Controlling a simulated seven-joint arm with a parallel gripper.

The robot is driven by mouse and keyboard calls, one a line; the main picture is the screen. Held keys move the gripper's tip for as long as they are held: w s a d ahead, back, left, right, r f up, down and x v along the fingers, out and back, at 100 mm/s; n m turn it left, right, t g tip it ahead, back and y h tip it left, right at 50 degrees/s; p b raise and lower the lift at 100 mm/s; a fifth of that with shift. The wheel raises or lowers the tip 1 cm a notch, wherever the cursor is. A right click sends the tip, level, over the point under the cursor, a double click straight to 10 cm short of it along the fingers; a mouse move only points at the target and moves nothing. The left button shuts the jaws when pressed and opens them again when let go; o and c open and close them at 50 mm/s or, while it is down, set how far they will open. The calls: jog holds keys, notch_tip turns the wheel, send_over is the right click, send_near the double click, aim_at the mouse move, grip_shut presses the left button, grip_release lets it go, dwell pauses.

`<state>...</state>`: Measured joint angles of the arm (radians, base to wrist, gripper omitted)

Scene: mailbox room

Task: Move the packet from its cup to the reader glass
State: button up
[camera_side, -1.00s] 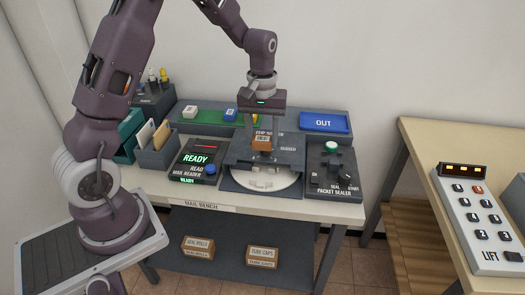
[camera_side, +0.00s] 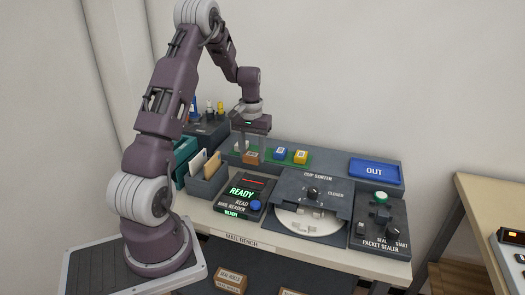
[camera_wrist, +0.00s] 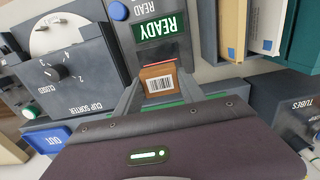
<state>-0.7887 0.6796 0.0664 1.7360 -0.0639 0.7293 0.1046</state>
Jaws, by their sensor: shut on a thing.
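My gripper (camera_side: 251,155) is shut on a small brown packet (camera_side: 251,158). The packet carries a white barcode label, which faces the camera in the wrist view (camera_wrist: 160,83). My gripper holds it behind the mail reader (camera_side: 241,198), near the reader's back edge and in front of the green strip. The reader has a lit READY sign (camera_side: 242,191), a red line (camera_side: 254,181) at its back and a blue READ button (camera_side: 255,206). The cup sorter (camera_side: 318,190), with its dial and pale round disc (camera_side: 306,222), stands to the right. I cannot tell whether the packet touches the reader.
Blue (camera_side: 280,153) and yellow (camera_side: 300,156) packets sit on the green strip to the right of my gripper. A grey bin (camera_side: 208,185) with envelopes stands left of the reader. The packet sealer (camera_side: 381,228) and blue OUT tray (camera_side: 376,171) are at the right.

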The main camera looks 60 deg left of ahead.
aim_at(253, 182)
jog(key=shift+f, duration=3.55)
jog(key=shift+f, duration=0.25)
jog(key=shift+f, duration=0.35)
jog(key=o, duration=1.4)
jog(key=shift+o, duration=0.7)
jog(key=shift+o, duration=0.7)
